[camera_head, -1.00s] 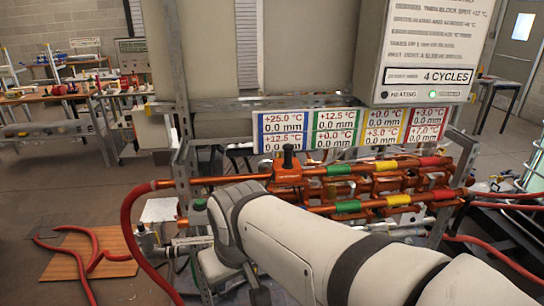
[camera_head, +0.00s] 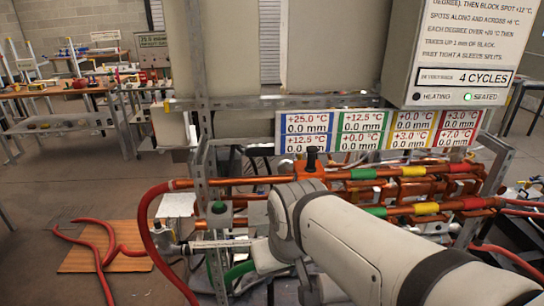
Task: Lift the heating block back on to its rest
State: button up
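An orange-copper block (camera_head: 310,175) with a black knob on top sits at the upper copper pipe (camera_head: 235,181), left of the coloured bands. It looks like the heating block, but my arm hides its lower side, so I cannot tell what it rests on. My arm (camera_head: 340,240) reaches in from the lower right and its wrist bends down just below the block. The panel (camera_head: 460,60) has a green lamp lit beside "SEATED"; the "HEATING" lamp looks dark.
A display (camera_head: 370,132) of coloured temperature readings hangs behind the pipes. A lower copper pipe (camera_head: 437,208) carries green, yellow and red bands. A red hose (camera_head: 146,225) loops down at the left. Another hose (camera_head: 103,262) lies on a brown board.

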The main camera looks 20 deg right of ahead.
aim_at(311, 168)
jog(key=i, duration=0.9)
